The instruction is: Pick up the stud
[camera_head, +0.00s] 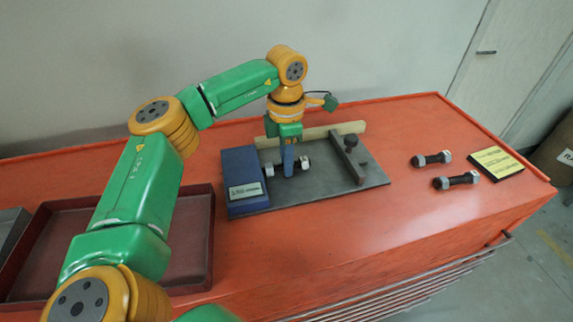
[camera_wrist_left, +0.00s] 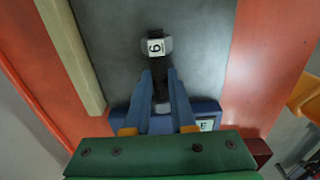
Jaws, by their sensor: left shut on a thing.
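A dark stud with grey nuts (camera_head: 304,162) lies on the grey plate of a fixture (camera_head: 318,185), beside its blue block (camera_head: 240,178). My left gripper (camera_head: 289,168) points down at it, its blue fingers closed around the stud's middle. Whether the stud touches the plate is hard to tell. Two similar studs (camera_head: 432,159) (camera_head: 456,180) lie on the red bench at the right. My right gripper is out of view.
A wooden strip (camera_head: 345,128) runs along the fixture's back, and a dark clamp bar (camera_head: 347,158) stands on its right. A dark red tray (camera_head: 190,240) is at the left, partly behind my arm. A yellow and black card (camera_head: 497,162) lies at the right. The front bench top is clear.

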